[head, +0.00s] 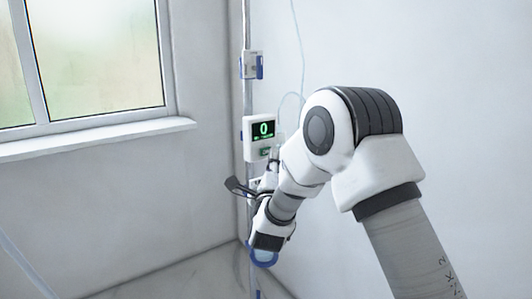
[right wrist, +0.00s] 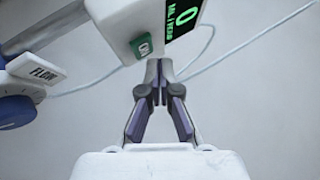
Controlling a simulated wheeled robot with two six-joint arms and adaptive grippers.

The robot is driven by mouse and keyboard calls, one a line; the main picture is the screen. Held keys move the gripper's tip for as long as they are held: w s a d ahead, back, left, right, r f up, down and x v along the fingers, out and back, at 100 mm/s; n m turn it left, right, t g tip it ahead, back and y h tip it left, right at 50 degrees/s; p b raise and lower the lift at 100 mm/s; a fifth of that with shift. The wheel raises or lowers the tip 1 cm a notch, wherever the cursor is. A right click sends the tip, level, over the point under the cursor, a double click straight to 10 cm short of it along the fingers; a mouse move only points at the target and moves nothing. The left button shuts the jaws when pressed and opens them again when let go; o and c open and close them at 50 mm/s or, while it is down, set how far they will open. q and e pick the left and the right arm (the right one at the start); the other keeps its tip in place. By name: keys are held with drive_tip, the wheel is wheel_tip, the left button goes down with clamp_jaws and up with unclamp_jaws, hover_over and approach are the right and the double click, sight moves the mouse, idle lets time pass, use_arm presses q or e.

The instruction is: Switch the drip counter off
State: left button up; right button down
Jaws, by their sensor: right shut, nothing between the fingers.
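The drip counter (head: 258,132) is a white box on the pole, with a lit screen showing a green 0. It has a green button (head: 265,151) below the screen. The right wrist view shows the counter's white case (right wrist: 110,25), part of the screen (right wrist: 182,17) and the green button (right wrist: 141,45) close up; its lettering is hard to read. My right gripper (right wrist: 159,66) is shut and empty, with its fingertips just below the button in that view; I cannot tell whether they touch. In the head view my right gripper (head: 273,163) is partly hidden by its own arm. My left gripper is out of view.
The pole (head: 247,90) stands in the wall corner, with a white and blue clamp (head: 251,66) above the counter. A part labelled FLOW (right wrist: 36,69) with a blue knob (right wrist: 18,112) sits left of my fingers. Thin tubing (head: 299,45) hangs nearby. A window sill (head: 95,137) is at left.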

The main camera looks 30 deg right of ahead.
drive_tip(key=shift+w, duration=0.1)
idle(0.8)
drive_tip(key=shift+w+b, duration=0.3)
drive_tip(key=shift+w, duration=0.05)
drive_tip(key=shift+w, duration=0.35)
idle(0.5)
idle(0.3)
drive_tip(key=shift+s+b, duration=0.65)
drive_tip(key=shift+s, duration=0.15)
